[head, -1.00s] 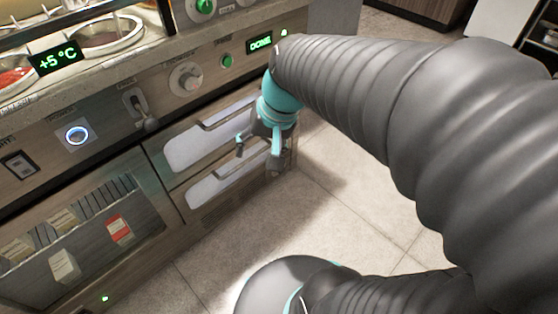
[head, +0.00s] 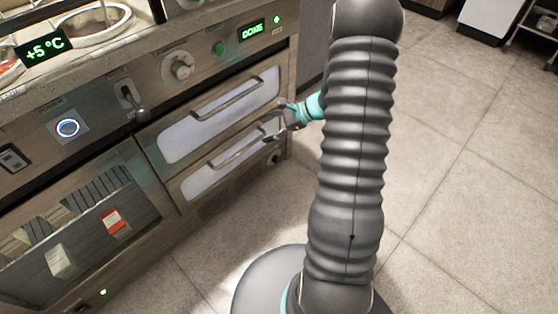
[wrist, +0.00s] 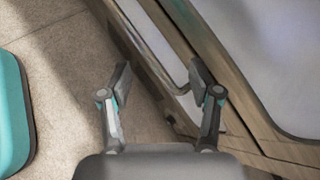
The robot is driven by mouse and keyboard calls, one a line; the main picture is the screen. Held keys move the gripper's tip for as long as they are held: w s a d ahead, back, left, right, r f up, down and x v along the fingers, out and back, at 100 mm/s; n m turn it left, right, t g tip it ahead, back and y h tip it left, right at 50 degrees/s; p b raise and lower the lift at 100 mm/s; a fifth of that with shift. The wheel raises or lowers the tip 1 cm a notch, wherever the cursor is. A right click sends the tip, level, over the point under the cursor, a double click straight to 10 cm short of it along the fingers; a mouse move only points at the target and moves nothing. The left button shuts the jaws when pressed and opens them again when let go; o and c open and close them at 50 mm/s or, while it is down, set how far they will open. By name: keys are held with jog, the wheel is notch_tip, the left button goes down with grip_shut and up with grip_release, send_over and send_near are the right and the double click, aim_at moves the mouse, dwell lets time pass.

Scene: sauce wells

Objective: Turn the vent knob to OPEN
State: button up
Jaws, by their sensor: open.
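A round silver knob (head: 181,68) sits on the control panel left of a green button. I cannot read a VENT or OPEN label, so I cannot tell which knob is the vent knob.
Two drawers with bar handles, upper (head: 226,98) and lower (head: 238,151), lie close to my gripper. Floor (head: 440,200) is clear at right.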

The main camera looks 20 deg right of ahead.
jog(key=w+d+f+m+t, duration=0.1)
jog(key=d+f+m+t, duration=0.1)
jog(key=d+f+m, duration=0.35)
jog(key=d+f+m+t, duration=0.2)
jog(key=d+f, duration=0.1)
jog(key=f, duration=0.6)
jog(key=m+t+h, duration=0.3)
jog(key=m, duration=0.3)
send_near(278, 161)
jog(key=x, duration=0.9)
jog(key=shift+r, duration=0.2)
jog(key=shift+b, duration=0.3)
jog(key=c, duration=1.1)
